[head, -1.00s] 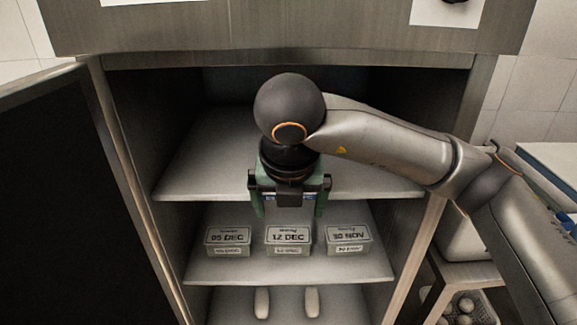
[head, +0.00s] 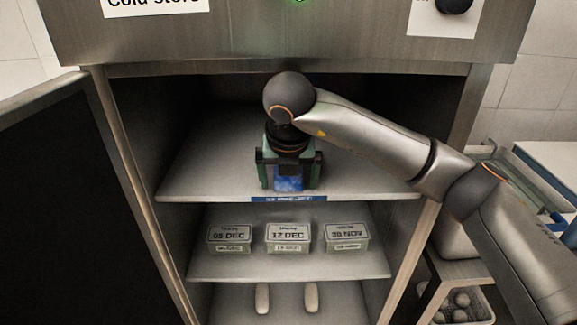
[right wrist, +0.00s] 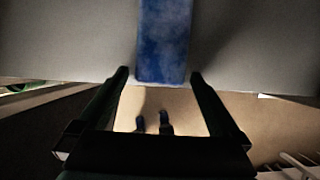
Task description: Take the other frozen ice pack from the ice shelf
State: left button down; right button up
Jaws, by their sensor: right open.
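A blue frozen ice pack (head: 288,181) lies on the top shelf (head: 200,168) of the cold store, close to its front edge. It also shows in the right wrist view (right wrist: 163,42), its near end just between the fingertips. My right gripper (right wrist: 160,74) is open, one finger on each side of the pack, with gaps on both sides. In the head view my right gripper (head: 290,184) is above and around the pack, and hides part of it. A blue label strip (head: 289,198) runs along the shelf edge. My left gripper is not in view.
The lower shelf holds dated tubs (head: 230,236). Two pale, elongated items (head: 311,297) lie below them. The open dark door (head: 75,200) is at the left. A side rack with a basket of round items (head: 462,303) stands at the right. The top shelf is clear beside the pack.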

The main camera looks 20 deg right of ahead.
jog(key=shift+c, duration=0.2)
jog(key=c, duration=1.4)
jog(key=shift+c, duration=0.2)
